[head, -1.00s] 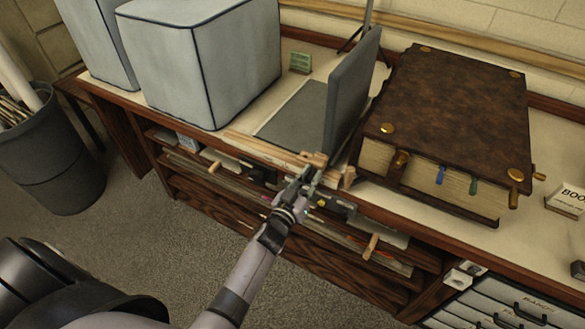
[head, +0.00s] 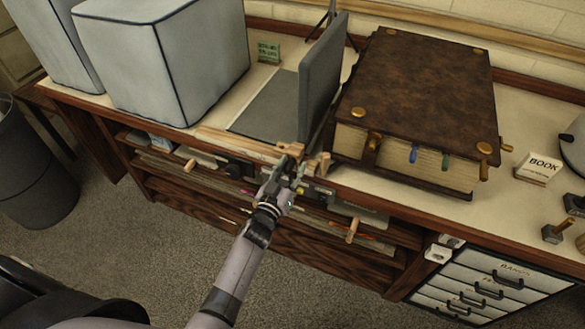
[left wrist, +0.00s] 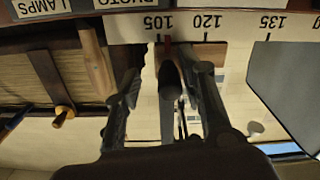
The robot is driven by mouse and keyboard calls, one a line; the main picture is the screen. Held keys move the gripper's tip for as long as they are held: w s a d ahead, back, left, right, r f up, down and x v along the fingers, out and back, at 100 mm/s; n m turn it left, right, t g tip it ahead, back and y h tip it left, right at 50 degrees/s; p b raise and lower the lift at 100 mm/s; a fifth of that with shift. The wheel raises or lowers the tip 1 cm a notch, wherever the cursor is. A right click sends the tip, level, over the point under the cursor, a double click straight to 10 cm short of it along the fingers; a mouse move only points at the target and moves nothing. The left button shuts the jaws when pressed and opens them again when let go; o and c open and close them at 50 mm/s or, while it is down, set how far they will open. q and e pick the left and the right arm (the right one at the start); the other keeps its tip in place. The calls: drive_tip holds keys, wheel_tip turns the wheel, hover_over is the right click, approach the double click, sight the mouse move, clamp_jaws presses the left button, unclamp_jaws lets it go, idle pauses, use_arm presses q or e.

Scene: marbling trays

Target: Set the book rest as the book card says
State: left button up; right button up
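The book rest has a flat grey base (head: 265,105) and a grey board (head: 321,80) standing nearly upright. In the left wrist view its pale scale (left wrist: 225,27) appears upside down, with marks 105, 120 and 135. A small red mark (left wrist: 167,42) is by 105. My left gripper (head: 292,160) is at the rest's front edge, beside light wooden parts. In the left wrist view its fingers (left wrist: 166,78) are apart, with a dark slim part (left wrist: 170,98) between them; gaps show beside it. A white block marked BOOK (head: 541,166) stands at the right; smaller writing is unreadable. My right gripper is out of view.
A large brown book (head: 420,95) with brass fittings lies close right of the board. Grey covered boxes (head: 165,60) stand at the left. A small green card (head: 269,52) is behind the rest. Open shelves with wooden handles (head: 352,230) and labelled drawers (head: 490,285) are below the bench top.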

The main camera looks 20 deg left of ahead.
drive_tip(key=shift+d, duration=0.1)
use_arm(q)
drive_tip(key=s+a, duration=0.1)
drive_tip(key=s, duration=1.1)
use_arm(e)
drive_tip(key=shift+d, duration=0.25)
use_arm(q)
drive_tip(key=s+a+b, duration=0.1)
drive_tip(key=s+b, duration=0.4)
drive_tip(key=b, duration=0.6)
drive_tip(key=w, duration=1.1)
drive_tip(key=w+d, duration=0.1)
drive_tip(key=w, duration=0.5)
drive_tip(key=shift+w+f+p, duration=0.1)
drive_tip(key=shift+p, duration=0.3)
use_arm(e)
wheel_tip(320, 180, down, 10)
use_arm(q)
drive_tip(key=shift+c, duration=0.2)
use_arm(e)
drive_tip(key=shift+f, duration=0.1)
